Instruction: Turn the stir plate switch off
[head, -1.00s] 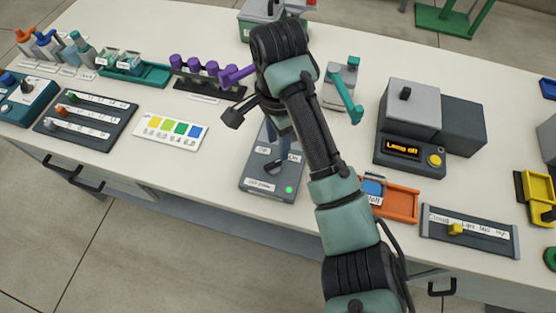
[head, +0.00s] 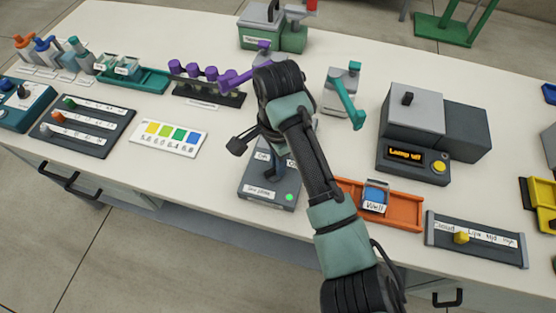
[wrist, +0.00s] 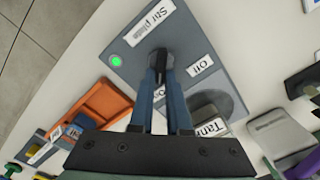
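The stir plate (head: 258,198) is a dark grey box near the table's front edge, with a label and a lit green light (head: 290,197). In the wrist view its face (wrist: 130,65) shows labels reading "Stir plate" and "Off" (wrist: 200,66). The black switch (wrist: 162,62) stands up from a round base between them. My gripper (wrist: 160,76) comes down over the switch, one blue finger on each side, and appears shut on its handle. The switch's exact pointing is hard to read.
An orange tray (head: 405,212) with a blue-topped "Well" piece is right of the plate. A colour card (head: 168,138) is left, a purple-knobbed rack (head: 208,90) behind. A lamp box (head: 412,160) stands right.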

